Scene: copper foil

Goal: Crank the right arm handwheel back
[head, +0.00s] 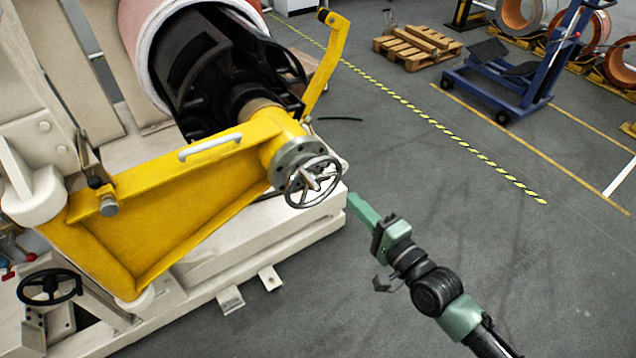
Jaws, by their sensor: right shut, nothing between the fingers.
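The handwheel (314,184) is a small grey metal wheel with spokes. It sits on a round flange at the end of the yellow arm (190,200), at the middle of the head view. My right gripper (362,210) is green and comes in from the lower right. Its fingers are shut and empty, pointing up and left toward the handwheel. My left gripper is not in view.
A second, black handwheel (49,287) is on the machine at lower left. The cream machine base (270,240) lies below the yellow arm. A blue trolley (510,80), a wooden pallet (415,45) and copper coils stand at the back right. The grey floor at right is open.

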